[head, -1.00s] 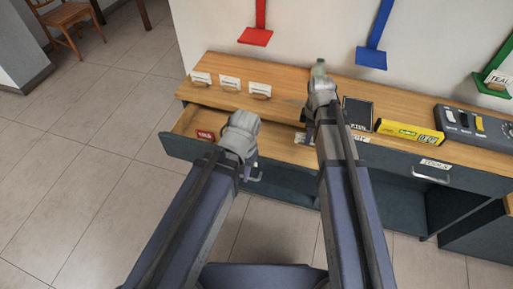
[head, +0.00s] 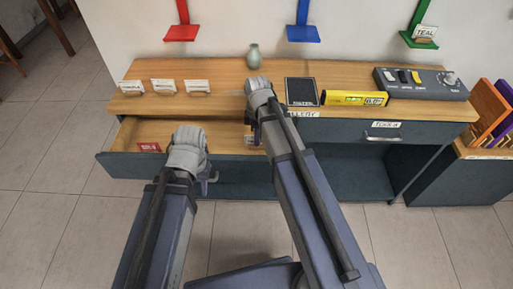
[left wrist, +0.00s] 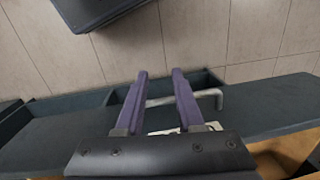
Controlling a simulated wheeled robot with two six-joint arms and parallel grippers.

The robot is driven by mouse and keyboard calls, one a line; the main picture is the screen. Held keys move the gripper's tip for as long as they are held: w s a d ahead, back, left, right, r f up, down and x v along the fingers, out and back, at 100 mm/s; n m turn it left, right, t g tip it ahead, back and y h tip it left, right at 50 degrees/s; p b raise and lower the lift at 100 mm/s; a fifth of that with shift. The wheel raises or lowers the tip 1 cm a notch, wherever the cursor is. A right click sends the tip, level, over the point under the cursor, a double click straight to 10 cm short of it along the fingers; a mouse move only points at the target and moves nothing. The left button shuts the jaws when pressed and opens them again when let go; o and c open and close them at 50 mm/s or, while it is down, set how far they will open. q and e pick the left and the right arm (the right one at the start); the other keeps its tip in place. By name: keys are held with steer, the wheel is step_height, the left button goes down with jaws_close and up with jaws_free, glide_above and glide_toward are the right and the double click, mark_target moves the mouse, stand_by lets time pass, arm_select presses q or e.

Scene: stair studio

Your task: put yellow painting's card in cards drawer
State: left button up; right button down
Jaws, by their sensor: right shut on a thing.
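The wooden drawer (head: 118,140) at the bench's left stands pulled out. A small red card (head: 149,147) lies in it. My left gripper (head: 208,182) is at the drawer front; its fingers are apart around the metal handle, as the left wrist view (left wrist: 163,90) shows. My right gripper (head: 254,125) reaches over the open drawer, shut on a small white card (head: 250,140) at its fingertips. The lettering on this card is too small to read, and the gripper partly hides it. I cannot see a yellow painting.
Several things stand on the bench top: three white cards in holders (head: 166,86), a vase (head: 254,56), a dark panel (head: 301,91), a yellow level (head: 354,98) and a control box (head: 420,83). A closed tools drawer (head: 384,130) is at right.

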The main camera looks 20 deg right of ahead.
steer(key=shift+f+b, duration=1.95)
steer(key=shift+r, duration=0.15)
steer(key=c, duration=1.5)
jaws_free()
steer(key=shift+f, duration=0.2)
steer(key=o, duration=0.5)
steer(key=shift+r, duration=0.1)
